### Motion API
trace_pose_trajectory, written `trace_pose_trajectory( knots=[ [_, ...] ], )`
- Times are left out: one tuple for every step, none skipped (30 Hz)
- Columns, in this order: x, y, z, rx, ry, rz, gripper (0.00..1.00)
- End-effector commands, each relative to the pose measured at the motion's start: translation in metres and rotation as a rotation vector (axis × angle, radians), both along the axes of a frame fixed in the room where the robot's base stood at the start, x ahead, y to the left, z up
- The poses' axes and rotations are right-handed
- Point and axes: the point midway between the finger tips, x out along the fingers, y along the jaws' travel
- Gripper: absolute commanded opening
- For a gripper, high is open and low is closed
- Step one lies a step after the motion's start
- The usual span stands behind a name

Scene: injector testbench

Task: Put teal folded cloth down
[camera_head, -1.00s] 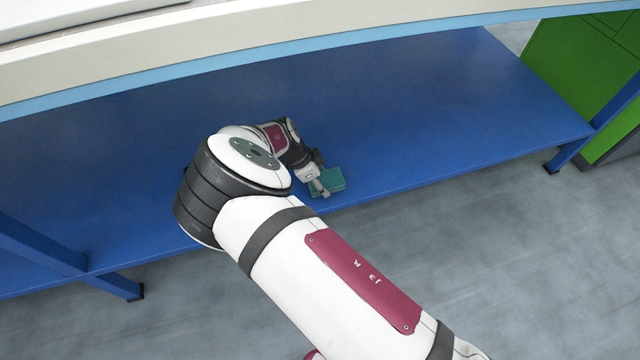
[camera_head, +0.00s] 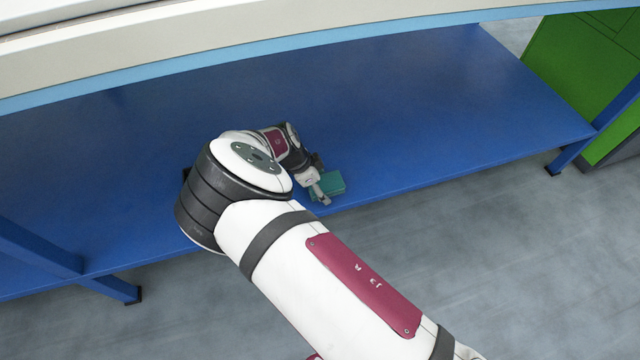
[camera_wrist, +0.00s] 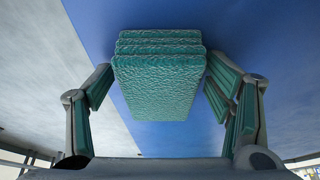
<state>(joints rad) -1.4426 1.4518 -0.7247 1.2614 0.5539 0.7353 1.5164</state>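The teal folded cloth (camera_head: 334,183) is at the front edge of the blue lower shelf, and it appears to lie on the shelf, though its underside is hidden. In the wrist view the cloth (camera_wrist: 158,85) shows its stacked layers and sits between my two fingers. My gripper (camera_wrist: 160,80) is open: the fingers are spread on either side of the cloth, with narrow gaps beside it. In the head view my gripper (camera_head: 320,190) is at the left side of the cloth, and its far finger is hidden.
The blue shelf (camera_head: 430,120) is bare to the right and behind. A pale worktop (camera_head: 300,30) overhangs it. Blue legs (camera_head: 575,150) stand at the ends, and a green cabinet (camera_head: 570,60) stands at the right. Grey floor (camera_head: 480,260) lies in front.

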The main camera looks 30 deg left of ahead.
Motion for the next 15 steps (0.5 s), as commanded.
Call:
trace_pose_trajectory(
  knots=[
    [0.0001,0.0003,0.0004,0.001,-0.001,0.000,0.73],
    [0.0002,0.0002,0.0005,0.001,-0.001,0.000,0.73],
    [0.0002,0.0003,0.0006,0.001,-0.001,0.000,0.73],
    [0.0002,0.0002,0.0007,0.001,-0.001,0.000,0.73],
    [0.0003,0.0003,0.0008,0.001,-0.001,0.000,0.73],
    [0.0002,0.0003,0.0009,0.001,-0.001,0.000,0.73],
    [0.0002,0.0002,0.0010,0.000,-0.001,0.000,0.73],
    [0.0003,0.0003,0.0011,0.000,-0.001,0.000,0.73],
    [0.0002,0.0002,0.0014,0.000,-0.001,0.000,0.73],
    [0.0003,0.0003,0.0017,0.000,-0.001,0.000,0.73],
    [0.0003,0.0003,0.0022,0.000,-0.001,0.001,0.73],
    [0.0004,0.0002,0.0028,0.000,-0.001,0.001,0.73],
    [0.0004,0.0002,0.0033,0.000,-0.001,0.001,0.73],
    [0.0004,0.0002,0.0038,0.000,-0.001,0.001,0.73],
    [0.0004,0.0002,0.0045,-0.001,-0.002,0.001,0.73]
  ],
)
